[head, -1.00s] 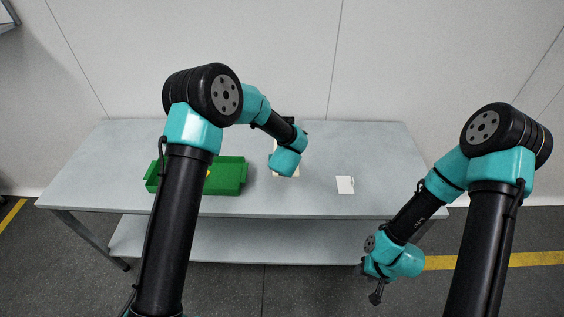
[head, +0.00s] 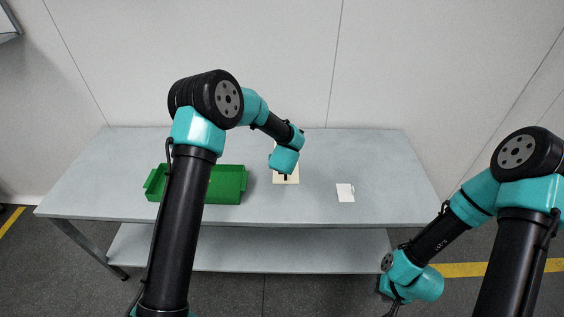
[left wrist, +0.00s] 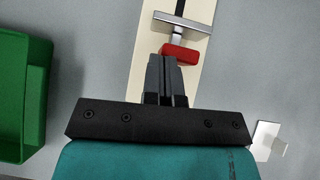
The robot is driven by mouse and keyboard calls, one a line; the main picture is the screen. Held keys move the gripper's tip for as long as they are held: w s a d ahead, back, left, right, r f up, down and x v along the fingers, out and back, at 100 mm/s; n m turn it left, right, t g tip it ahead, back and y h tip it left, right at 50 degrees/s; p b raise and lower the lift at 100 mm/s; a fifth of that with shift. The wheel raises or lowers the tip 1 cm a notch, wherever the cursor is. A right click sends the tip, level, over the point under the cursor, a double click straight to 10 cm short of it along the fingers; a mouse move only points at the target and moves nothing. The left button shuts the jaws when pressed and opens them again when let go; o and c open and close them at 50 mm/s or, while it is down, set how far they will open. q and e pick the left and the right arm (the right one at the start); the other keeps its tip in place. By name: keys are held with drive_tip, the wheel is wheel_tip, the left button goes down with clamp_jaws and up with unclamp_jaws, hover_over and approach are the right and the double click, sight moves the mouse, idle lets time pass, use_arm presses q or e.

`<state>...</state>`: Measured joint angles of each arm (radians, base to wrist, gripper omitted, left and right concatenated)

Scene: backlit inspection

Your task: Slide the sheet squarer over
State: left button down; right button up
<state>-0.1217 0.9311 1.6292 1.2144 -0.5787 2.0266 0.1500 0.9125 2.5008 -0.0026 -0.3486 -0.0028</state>
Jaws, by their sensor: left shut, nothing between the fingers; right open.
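The sheet squarer is a cream board (head: 292,179) on the table, with a dark slot along it. In the left wrist view, a metal crossbar (left wrist: 180,22) lies across the board (left wrist: 199,70), with a red block (left wrist: 180,52) on its near side. My left gripper (left wrist: 166,60) is shut and empty over the board, its fingertips close to the red block. I cannot tell if they touch. In the head view, my left wrist hides these fingers and the board's middle. My right gripper (head: 393,306) is open, low in front of the table, partly cut off by the picture's bottom edge.
A green bin (head: 229,186) stands left of the board, partly behind my left arm. A white card (head: 345,193) lies to the right, also in the left wrist view (left wrist: 268,138). The grey table (head: 390,160) is clear at the far right.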

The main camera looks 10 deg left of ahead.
sight(283, 182)
use_arm(q)
drive_tip(key=shift+d, duration=0.1)
idle(0.7)
drive_tip(key=s, duration=0.2)
drive_tip(key=s+d, duration=0.1)
drive_tip(key=shift+s+d, duration=0.15)
drive_tip(key=shift+s, duration=0.25)
drive_tip(key=v, duration=1)
